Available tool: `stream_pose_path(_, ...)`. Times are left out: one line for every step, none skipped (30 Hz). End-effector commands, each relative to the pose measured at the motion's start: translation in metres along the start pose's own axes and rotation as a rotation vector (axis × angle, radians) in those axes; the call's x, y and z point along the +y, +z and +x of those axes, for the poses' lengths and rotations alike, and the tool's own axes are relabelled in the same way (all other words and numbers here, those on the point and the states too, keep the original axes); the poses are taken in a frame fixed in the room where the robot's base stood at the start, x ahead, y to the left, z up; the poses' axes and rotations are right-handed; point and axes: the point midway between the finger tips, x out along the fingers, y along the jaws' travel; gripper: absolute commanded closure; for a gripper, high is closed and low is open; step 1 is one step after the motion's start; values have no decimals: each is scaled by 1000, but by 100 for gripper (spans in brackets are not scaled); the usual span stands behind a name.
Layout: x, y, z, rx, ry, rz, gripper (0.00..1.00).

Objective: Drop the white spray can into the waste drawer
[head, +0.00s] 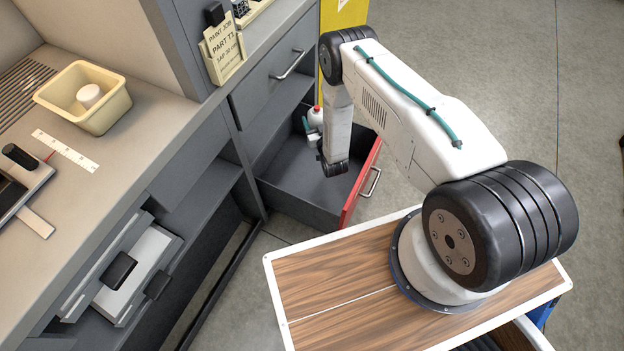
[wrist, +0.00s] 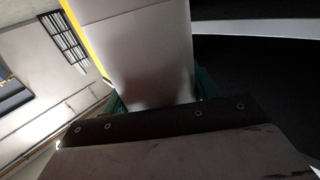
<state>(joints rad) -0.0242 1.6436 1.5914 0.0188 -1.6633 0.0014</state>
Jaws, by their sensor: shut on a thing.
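The white spray can (head: 316,117) has a red top and is held in my gripper (head: 311,131), whose teal fingers show beside it. In the wrist view, the pale body of the can (wrist: 135,55) fills the space between the teal fingertips of my gripper (wrist: 160,100). The waste drawer (head: 362,182) is pulled open, with a red front edge and a dark interior. In the head view the can and gripper appear over the drawer's far part. Part of the can is hidden by my arm, and its height above the drawer floor is unclear.
A grey drawer with a handle (head: 288,64) is shut above the open one. The counter (head: 110,150) at left holds a cream bin (head: 82,118) with a white item inside. A yellow panel (head: 343,14) stands behind my arm. Open floor (head: 540,100) lies to the right.

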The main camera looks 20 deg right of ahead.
Motion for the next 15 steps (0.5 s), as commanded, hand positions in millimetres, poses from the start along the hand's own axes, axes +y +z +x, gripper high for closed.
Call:
stream_pose_path(0,6,0,0,0,0,66)
stream_pose_path(0,8,0,0,0,0,66)
stream_pose_path(0,12,0,-1,0,0,66)
stream_pose_path(0,14,0,0,0,0,66)
stream_pose_path(0,15,0,0,0,0,66)
stream_pose_path(0,17,0,1,0,0,66)
stream_pose_path(0,18,0,1,0,0,66)
stream_pose_path(0,19,0,1,0,0,66)
stream_pose_path(0,20,0,0,0,0,66)
stream_pose_path(0,20,0,0,0,0,66)
stream_pose_path(0,21,0,0,0,0,66)
stream_pose_path(0,21,0,0,0,0,66)
stream_pose_path(0,21,0,0,0,0,66)
stream_pose_path(0,20,0,0,0,0,66)
stream_pose_path(0,20,0,1,0,0,66)
